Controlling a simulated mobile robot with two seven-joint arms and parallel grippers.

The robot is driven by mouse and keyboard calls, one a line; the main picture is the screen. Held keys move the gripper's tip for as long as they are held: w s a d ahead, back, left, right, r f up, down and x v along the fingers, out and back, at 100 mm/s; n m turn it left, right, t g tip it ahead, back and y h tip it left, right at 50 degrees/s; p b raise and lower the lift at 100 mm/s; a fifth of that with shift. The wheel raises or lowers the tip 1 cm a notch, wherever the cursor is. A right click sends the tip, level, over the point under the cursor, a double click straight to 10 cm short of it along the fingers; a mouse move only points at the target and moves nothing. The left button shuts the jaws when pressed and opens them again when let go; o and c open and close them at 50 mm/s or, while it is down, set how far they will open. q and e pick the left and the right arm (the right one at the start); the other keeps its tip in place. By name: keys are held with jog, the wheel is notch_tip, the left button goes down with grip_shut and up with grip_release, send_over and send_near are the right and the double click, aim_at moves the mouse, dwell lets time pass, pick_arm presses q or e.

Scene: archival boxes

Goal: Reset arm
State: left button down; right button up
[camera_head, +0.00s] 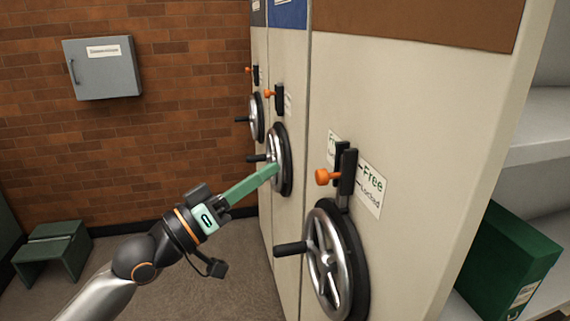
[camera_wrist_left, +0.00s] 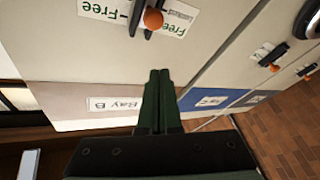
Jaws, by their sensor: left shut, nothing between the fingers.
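My left arm comes in from the lower left in the head view. Its left gripper (camera_head: 272,171) has green fingers pressed together, with nothing between them. The fingertips appear in front of the middle handwheel (camera_head: 283,160); I cannot tell if they touch it. In the left wrist view the shut fingers (camera_wrist_left: 160,75) point toward the beige cabinet face (camera_wrist_left: 60,62), near a "Bay B" label (camera_wrist_left: 113,104). My right gripper is not in view.
Beige shelving units (camera_head: 420,110) carry handwheels, the nearest (camera_head: 335,262) with a black handle. An orange-knobbed lever (camera_head: 322,177) sits beside a "Free/Locked" label (camera_head: 371,186). A green box (camera_head: 508,262) lies on a right shelf. A green step stool (camera_head: 52,250) and grey wall cabinet (camera_head: 103,68) are left.

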pick_arm(q)
jog(key=s+a+f+n+y+p, duration=0.15)
jog(key=f+y, duration=0.25)
jog(key=f, duration=0.8)
jog(key=s+a+f+n+y+p, duration=0.1)
jog(key=s+a+f+y+p, duration=0.2)
jog(key=f, duration=0.8)
jog(key=s+a+f+g+y+p, duration=0.1)
jog(key=s+a+f+g+y, duration=0.1)
jog(key=s+f, duration=0.7)
jog(key=s+a+f+g+y+p, duration=0.2)
jog(key=s+a+f+g+y, duration=0.1)
jog(key=s+f, duration=0.6)
jog(key=shift+f+m+y+p, duration=0.35)
jog(key=shift+f+y, duration=0.3)
jog(key=shift+y, duration=0.15)
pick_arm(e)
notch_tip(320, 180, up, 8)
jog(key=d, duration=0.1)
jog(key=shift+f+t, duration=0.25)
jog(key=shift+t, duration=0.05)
pick_arm(q)
jog(key=shift+s, duration=0.15)
